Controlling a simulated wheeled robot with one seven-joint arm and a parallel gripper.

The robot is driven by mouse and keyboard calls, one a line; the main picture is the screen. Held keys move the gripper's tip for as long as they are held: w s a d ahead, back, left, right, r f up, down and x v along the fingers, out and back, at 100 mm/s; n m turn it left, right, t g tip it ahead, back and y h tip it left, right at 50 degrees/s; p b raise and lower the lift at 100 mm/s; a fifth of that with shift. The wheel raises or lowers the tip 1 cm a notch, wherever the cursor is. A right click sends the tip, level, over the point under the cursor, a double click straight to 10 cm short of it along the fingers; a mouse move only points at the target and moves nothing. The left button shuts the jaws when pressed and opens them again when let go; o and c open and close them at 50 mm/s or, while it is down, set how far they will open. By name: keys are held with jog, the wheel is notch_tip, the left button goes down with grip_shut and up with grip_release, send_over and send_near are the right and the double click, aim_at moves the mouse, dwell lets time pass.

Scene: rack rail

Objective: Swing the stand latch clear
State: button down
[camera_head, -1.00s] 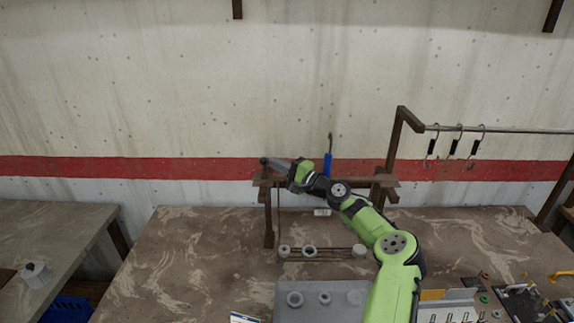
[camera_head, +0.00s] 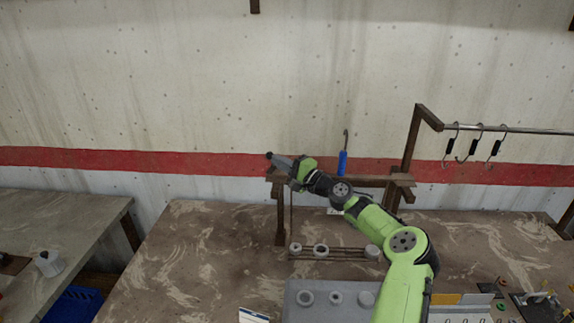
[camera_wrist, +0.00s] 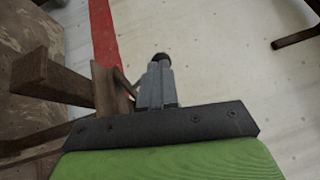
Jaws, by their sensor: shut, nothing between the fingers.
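The brown wooden stand (camera_head: 281,222) is at the back of the workbench, an upright frame with a crossbar. A hook with a blue handle (camera_head: 343,163) stands upright at the crossbar. My gripper (camera_head: 277,158) is at the left end of the crossbar, its fingers pointing left. In the wrist view my gripper (camera_wrist: 158,82) is shut, with nothing between its fingers. A dark round knob (camera_wrist: 161,57) shows at the fingertips; I cannot tell whether it touches them. The stand's wooden beams (camera_wrist: 60,84) lie left of the fingers. I cannot make out the latch clearly.
A rod with several black-handled hooks (camera_head: 473,145) hangs at the right. On the bench (camera_head: 205,255) are a wire rack with grey rings (camera_head: 321,250) and a grey tray (camera_head: 322,285). The concrete wall is close behind the stand. The bench's left part is clear.

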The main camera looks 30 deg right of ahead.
jog(key=shift+w+a, duration=0.5)
jog(key=shift+a, duration=0.25)
jog(key=shift+b, duration=0.3)
